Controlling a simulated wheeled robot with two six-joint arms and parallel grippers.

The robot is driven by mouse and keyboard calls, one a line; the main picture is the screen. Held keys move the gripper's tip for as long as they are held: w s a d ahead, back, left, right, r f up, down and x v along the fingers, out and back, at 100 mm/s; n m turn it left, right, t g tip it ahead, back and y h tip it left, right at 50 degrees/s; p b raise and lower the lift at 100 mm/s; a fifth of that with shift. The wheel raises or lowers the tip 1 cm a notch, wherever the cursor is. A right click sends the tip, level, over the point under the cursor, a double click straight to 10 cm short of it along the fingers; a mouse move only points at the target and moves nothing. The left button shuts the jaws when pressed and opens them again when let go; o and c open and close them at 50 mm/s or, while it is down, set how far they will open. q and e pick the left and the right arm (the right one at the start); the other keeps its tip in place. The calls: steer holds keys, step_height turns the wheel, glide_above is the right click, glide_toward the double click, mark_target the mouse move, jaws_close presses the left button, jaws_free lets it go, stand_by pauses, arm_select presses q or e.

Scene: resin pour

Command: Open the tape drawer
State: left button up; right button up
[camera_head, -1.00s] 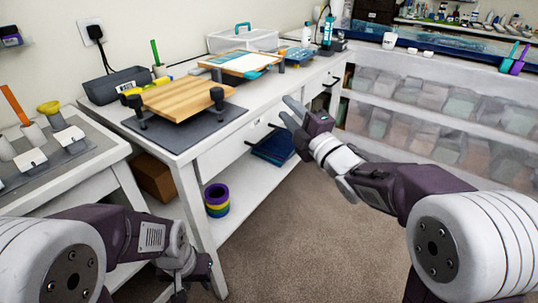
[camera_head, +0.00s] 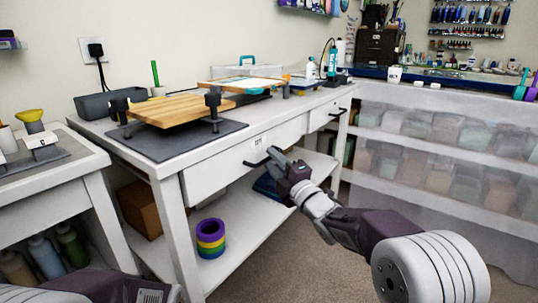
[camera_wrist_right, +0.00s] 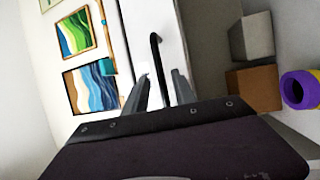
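The drawer (camera_head: 222,170) with a small label on its front is in the white workbench and looks shut, its front flush. Its black bar handle (camera_head: 254,163) also shows in the right wrist view (camera_wrist_right: 155,52). My right gripper (camera_head: 278,160) is at this handle. In the right wrist view its two fingers (camera_wrist_right: 160,84) are apart, with the near end of the handle ahead and between them; contact cannot be told. My left arm shows only at the bottom left of the head view, and its gripper is out of the picture.
A second drawer handle (camera_head: 338,113) is farther right. A wooden board (camera_head: 178,110) on clamps stands on a dark mat (camera_head: 160,148) above the drawer. Tape rolls (camera_head: 210,238) and a brown box (camera_head: 140,207) are on the lower shelf. Carpet in front is clear.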

steer(key=shift+f+x, duration=0.2)
steer(key=shift+x, duration=0.95)
jaws_close()
stand_by(0.5)
